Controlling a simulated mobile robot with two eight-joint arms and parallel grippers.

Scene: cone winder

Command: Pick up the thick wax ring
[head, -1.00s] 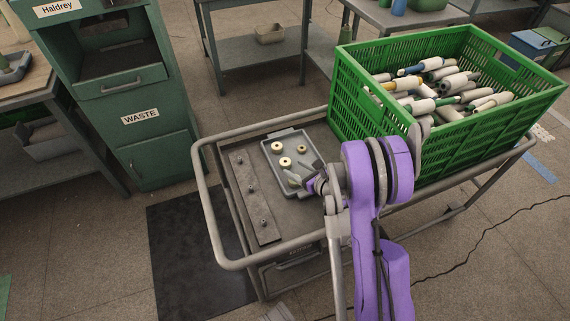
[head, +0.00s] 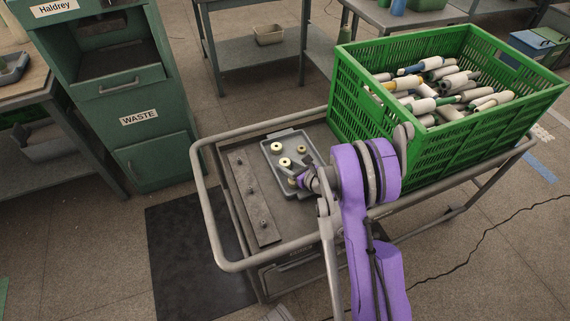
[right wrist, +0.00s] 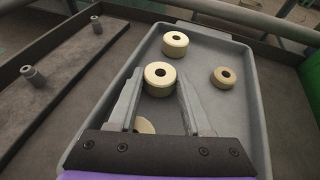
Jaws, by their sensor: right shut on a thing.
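A thick cream wax ring (head: 285,162) with a dark hole is at the grey tray; it also shows in the right wrist view (right wrist: 160,78). My right gripper (right wrist: 160,84) has its fingertips on either side of this ring and is shut on it. I cannot tell whether the ring is clear of the tray floor. Another thick ring (right wrist: 175,44) stands beyond it, and a smaller, tan ring (right wrist: 222,77) lies to the right. A further ring (right wrist: 145,126) is partly hidden behind the left finger and the gripper body. My left gripper is out of view.
The grey tray (right wrist: 245,130) has a low rim and sits on a railed trolley (head: 205,190). A metal strip with pegs (head: 245,188) lies left of the tray. A green crate (head: 385,125) full of cones stands close on the right. The green waste cabinet (head: 150,150) stands at the left.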

